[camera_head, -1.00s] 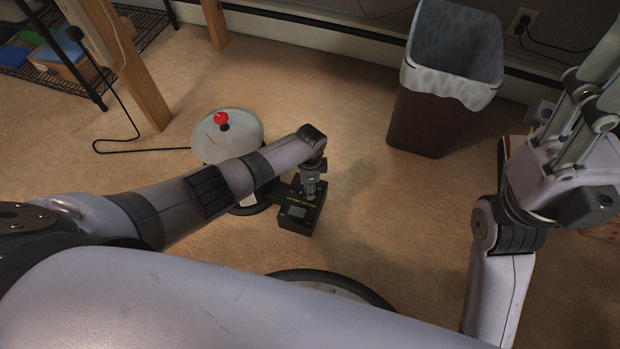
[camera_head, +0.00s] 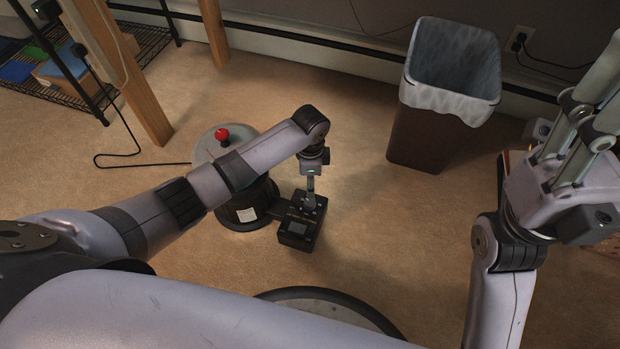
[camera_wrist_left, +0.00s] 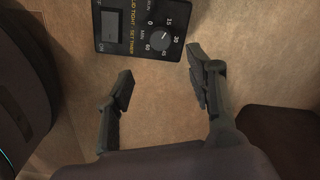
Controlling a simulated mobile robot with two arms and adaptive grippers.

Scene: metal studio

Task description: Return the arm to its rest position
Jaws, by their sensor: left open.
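My left arm (camera_head: 190,193) reaches from the left across the head view.
A round drum with a red knob (camera_head: 221,134) stands behind my left forearm, beside the device. A brown bin with a white liner (camera_head: 440,115) stands at the back right. A wire shelf (camera_head: 130,45) and wooden legs are at the back left. Floor between device and bin is clear.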

